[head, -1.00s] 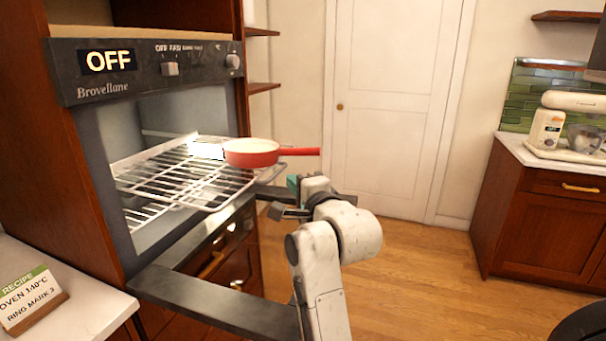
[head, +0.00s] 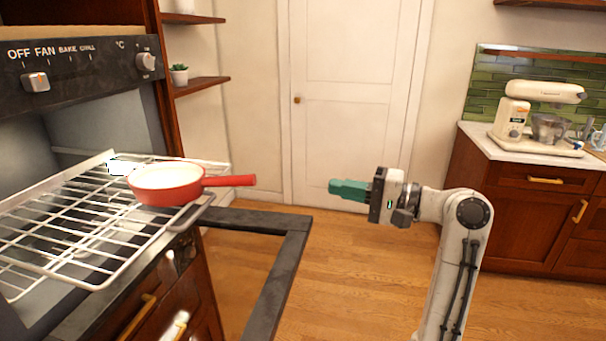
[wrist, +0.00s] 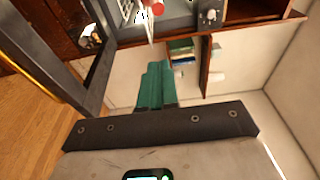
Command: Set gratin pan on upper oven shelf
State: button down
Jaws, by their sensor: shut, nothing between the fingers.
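The red gratin pan (head: 168,190) with a pale inside sits on the pulled-out wire oven shelf (head: 75,225), near its outer right edge. Its red handle (head: 230,181) points right, past the shelf's edge. The oven (head: 85,75) is open. My gripper (head: 332,189), with green fingers, is shut and empty. It is in the air to the right of the pan, clear of the handle and pointing toward it. In the wrist view the green fingers (wrist: 155,85) are together, and a small red part of the pan (wrist: 157,8) shows at the top.
The open oven door frame (head: 285,270) juts out below the shelf. Small wall shelves (head: 203,86) with a plant stand behind the oven. A counter with a stand mixer (head: 535,115) is at the right. The wooden floor between is clear.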

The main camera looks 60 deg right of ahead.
jog(key=p, duration=0.2)
send_near(254, 185)
jog(key=w+d, duration=0.4)
jog(key=d, duration=0.1)
jog(key=shift+w+a+p, duration=0.15)
jog(key=shift+w+a, duration=0.45)
jog(key=shift+a, duration=0.3)
jog(key=shift+w+a+p, duration=0.15)
jog(key=shift+w+a, duration=0.45)
jog(key=shift+a, duration=0.35)
jog(key=w+a, duration=0.1)
jog(key=w+a+p, duration=0.1)
jog(key=shift+a+r, duration=0.15)
jog(key=shift+a, duration=0.25)
